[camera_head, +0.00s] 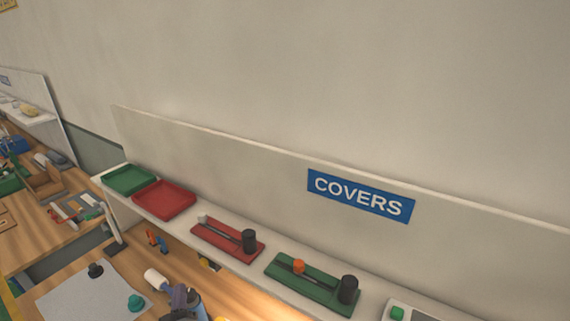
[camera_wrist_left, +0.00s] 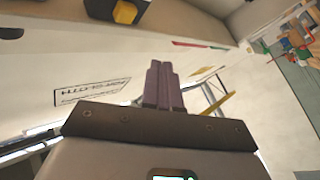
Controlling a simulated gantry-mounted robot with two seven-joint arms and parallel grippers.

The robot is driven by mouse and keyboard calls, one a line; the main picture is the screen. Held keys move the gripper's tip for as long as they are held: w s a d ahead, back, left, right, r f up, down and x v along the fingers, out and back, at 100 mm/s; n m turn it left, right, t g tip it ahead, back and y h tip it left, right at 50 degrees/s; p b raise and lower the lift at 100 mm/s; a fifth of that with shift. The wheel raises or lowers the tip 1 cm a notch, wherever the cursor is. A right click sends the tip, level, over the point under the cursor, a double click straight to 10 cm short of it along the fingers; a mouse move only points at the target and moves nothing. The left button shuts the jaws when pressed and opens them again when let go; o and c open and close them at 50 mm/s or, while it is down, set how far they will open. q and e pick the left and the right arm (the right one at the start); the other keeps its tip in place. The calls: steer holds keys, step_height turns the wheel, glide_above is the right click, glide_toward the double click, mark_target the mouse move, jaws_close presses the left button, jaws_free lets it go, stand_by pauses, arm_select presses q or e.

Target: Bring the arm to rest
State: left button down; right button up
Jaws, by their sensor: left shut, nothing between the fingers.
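My left gripper (camera_wrist_left: 160,66) shows in the left wrist view with its two purple-grey fingers pressed together and nothing between them. In the head view a small purple-grey part at the bottom edge, seemingly this gripper (camera_head: 179,292), shows beside a white-tipped object (camera_head: 155,279) and a blue-grey cylinder (camera_head: 195,304). I cannot tell whether it touches them. Most of the left arm is out of the picture. My right gripper is in neither view.
A white shelf marked COVERS (camera_head: 361,195) carries a green tray (camera_head: 130,179), a red tray (camera_head: 165,199), a red holder (camera_head: 222,239) and a green holder (camera_head: 305,285). Below, a grey sheet (camera_head: 85,296) lies on the wooden bench. A lettered white panel (camera_wrist_left: 91,92) shows in the wrist view.

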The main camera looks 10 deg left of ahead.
arm_select(q)
steer(key=s+d+r+m+g+h+p, duration=0.2)
steer(key=s+d+m+g+h+p, duration=0.2)
steer(key=s, duration=1.1)
steer(key=s+d+r+m+g+h+p, duration=0.2)
steer(key=s+d+m+g+h+p, duration=0.2)
steer(key=s+d+m+g, duration=0.4)
steer(key=s+d+g, duration=0.4)
steer(key=s+d, duration=0.1)
steer(key=s, duration=0.3)
steer(key=shift+s+d, duration=0.2)
steer(key=shift+d, duration=0.15)
